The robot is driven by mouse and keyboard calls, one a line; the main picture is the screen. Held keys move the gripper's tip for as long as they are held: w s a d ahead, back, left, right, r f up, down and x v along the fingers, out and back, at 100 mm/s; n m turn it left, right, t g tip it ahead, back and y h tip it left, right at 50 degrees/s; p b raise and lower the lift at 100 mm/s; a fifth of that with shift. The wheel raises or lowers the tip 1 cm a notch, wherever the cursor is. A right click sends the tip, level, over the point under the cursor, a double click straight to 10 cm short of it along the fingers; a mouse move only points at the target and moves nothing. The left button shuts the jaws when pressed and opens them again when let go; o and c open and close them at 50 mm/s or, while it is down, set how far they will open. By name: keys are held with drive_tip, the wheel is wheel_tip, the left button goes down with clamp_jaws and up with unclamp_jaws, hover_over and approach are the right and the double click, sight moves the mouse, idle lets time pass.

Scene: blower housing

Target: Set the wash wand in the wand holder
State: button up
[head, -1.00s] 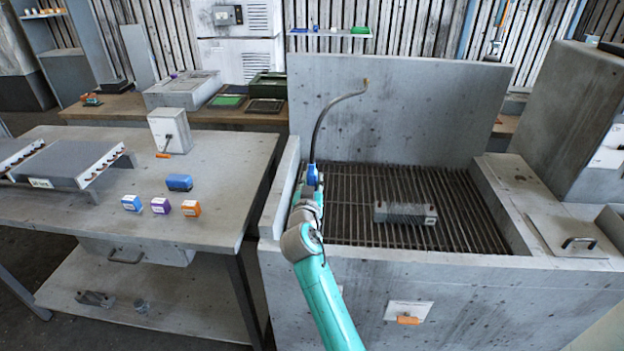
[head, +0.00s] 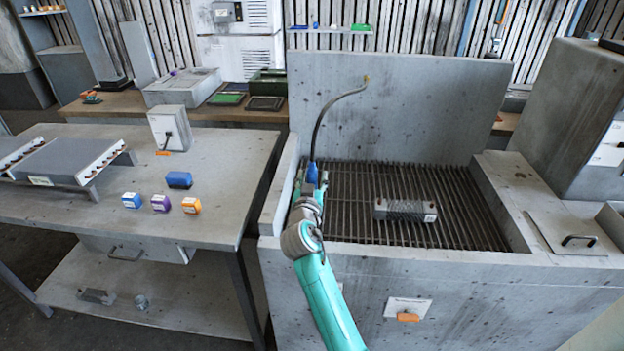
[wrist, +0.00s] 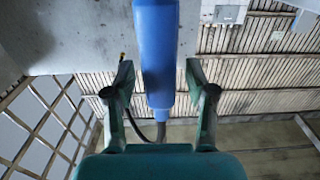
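The wash wand (head: 312,174) has a blue handle and a thin dark tube that curves up and right to a brass-coloured tip. It stands upright at the left side of the wash basin, above its grate. My gripper (head: 308,192) is at the handle. In the wrist view, the blue handle (wrist: 157,60) lies between my two fingers (wrist: 158,75), with a narrow gap showing on each side, so the gripper looks open around it. The wand holder cannot be made out; the handle's lower end is hidden by my gripper in the head view.
A grey finned block (head: 405,210) lies on the grate (head: 455,200). The basin's tall back panel (head: 420,110) and left wall (head: 281,190) stand close to the wand. The left table (head: 225,165) carries small coloured boxes and a blue block (head: 179,180).

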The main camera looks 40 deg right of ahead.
drive_tip(key=v, duration=1.2)
idle(0.5)
drive_tip(key=s+a+f+n+t+y, duration=0.1)
drive_tip(key=s+a+f+n+y, duration=0.3)
drive_tip(key=s+a+f, duration=0.35)
drive_tip(key=s+a+f+n+t+y, duration=0.1)
drive_tip(key=s+a+f+n+y, duration=0.35)
drive_tip(key=s+f, duration=0.5)
drive_tip(key=s+a+r+y, duration=0.1)
drive_tip(key=s+a+r, duration=0.1)
drive_tip(key=s, duration=0.6)
drive_tip(key=s+a+r+y, duration=0.2)
drive_tip(key=s, duration=0.7)
drive_tip(key=s+a+r+y, duration=0.1)
drive_tip(key=s+a+r, duration=0.1)
drive_tip(key=s, duration=0.6)
drive_tip(key=shift+s+a+r+n, duration=0.15)
drive_tip(key=shift+s+a+n, duration=0.25)
drive_tip(key=shift+a, duration=0.1)
